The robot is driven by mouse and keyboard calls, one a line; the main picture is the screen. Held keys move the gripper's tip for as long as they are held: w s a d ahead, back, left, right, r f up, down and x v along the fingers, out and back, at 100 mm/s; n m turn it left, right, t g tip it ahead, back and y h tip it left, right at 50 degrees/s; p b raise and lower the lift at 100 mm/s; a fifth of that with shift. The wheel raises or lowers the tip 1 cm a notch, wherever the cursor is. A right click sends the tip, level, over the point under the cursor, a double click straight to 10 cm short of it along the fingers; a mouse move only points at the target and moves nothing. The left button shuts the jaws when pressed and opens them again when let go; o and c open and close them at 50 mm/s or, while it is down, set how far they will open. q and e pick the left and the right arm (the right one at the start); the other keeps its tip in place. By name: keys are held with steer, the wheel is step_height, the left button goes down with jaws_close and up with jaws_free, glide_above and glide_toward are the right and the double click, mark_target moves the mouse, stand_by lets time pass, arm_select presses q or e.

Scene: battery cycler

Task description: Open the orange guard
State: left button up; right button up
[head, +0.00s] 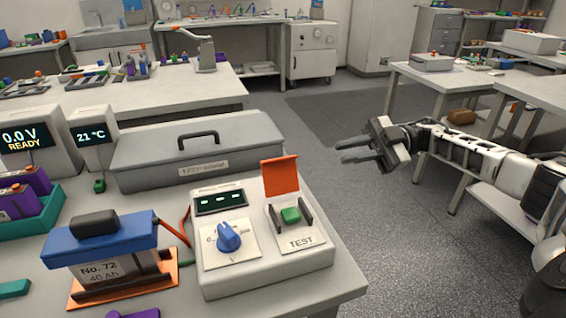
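The orange guard (280,176) stands raised, roughly upright, at the back of the TEST plate on the white cycler box (265,262). The green button (291,215) in front of it is uncovered, between two dark side brackets. My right gripper (356,151) is to the right of the box and farther back, over the floor. Its fingers point left, look spread apart, and hold nothing. It is well clear of the guard. My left gripper is out of view.
A blue knob (228,236) and a small display (220,202) are on the same box. A battery labelled No. 72 (101,255) stands to its left, and a grey lidded case (190,154) behind. Open floor (410,230) lies to the right.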

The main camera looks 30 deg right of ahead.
mark_target(283, 164)
steer(key=p+x, duration=0.4)
steer(key=x, duration=1)
steer(key=shift+s+a+r, duration=0.1)
steer(key=shift+a+r, duration=0.05)
steer(key=shift+r, duration=0.05)
steer(key=shift+a+f, duration=0.15)
steer(key=shift+a, duration=0.4)
